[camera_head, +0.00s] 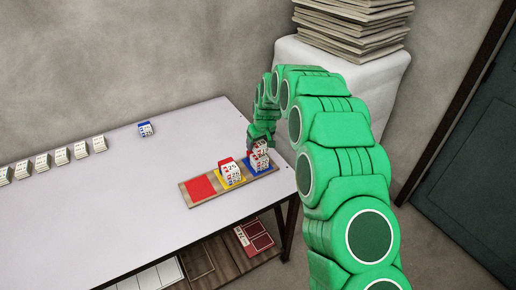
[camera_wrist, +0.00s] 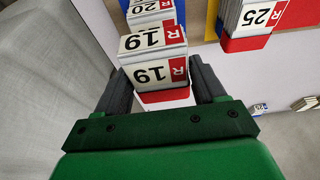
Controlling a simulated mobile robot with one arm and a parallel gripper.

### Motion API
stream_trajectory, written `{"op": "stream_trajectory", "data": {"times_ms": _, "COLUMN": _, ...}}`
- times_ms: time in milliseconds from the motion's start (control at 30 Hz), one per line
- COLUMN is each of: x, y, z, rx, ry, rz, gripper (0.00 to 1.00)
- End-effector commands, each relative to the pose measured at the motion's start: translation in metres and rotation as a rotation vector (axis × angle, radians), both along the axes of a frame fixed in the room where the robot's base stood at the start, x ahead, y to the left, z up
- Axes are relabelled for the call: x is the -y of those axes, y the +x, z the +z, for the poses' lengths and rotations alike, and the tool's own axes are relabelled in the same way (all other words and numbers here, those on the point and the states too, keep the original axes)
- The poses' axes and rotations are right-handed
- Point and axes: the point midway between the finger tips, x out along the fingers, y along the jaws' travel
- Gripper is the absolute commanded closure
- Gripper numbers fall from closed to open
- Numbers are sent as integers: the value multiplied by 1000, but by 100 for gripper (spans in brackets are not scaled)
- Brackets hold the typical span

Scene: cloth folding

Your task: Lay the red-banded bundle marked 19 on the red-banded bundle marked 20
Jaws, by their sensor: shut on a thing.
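My gripper (camera_head: 262,138) is shut on the red-banded bundle marked 19 (camera_wrist: 152,72), a white block of cards or cloth with a red R tag. The fingers lie on its two sides in the wrist view. The red-banded bundle marked 20 (camera_wrist: 150,9) shows just beyond it and is partly hidden by it. In the head view the held bundle (camera_head: 260,148) is right over the bundle on the blue pad (camera_head: 262,163). I cannot tell whether the two touch.
The wooden tray (camera_head: 210,204) has a bare red pad (camera_head: 200,188). The bundle marked 25 (camera_wrist: 258,14) stands beside 20, on the yellow pad (camera_head: 241,181). A blue-banded bundle (camera_head: 145,129) and a row of white bundles (camera_head: 61,155) stand farther left. The table's middle is clear.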

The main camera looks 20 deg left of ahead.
Motion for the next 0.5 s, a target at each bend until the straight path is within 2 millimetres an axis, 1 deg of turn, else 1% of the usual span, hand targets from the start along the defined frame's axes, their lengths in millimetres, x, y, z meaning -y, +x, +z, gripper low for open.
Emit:
{"op": "stream_trajectory", "data": {"times_ms": 233, "x": -3, "y": 5, "z": -6, "rx": 1, "ry": 1, "rz": 0, "gripper": 61}}
{"op": "stream_trajectory", "data": {"times_ms": 400, "x": -3, "y": 4, "z": -28, "rx": -3, "ry": 0, "rz": 1, "gripper": 61}}
{"op": "stream_trajectory", "data": {"times_ms": 500, "x": -3, "y": 4, "z": -35, "rx": -1, "ry": 0, "rz": 1, "gripper": 61}}
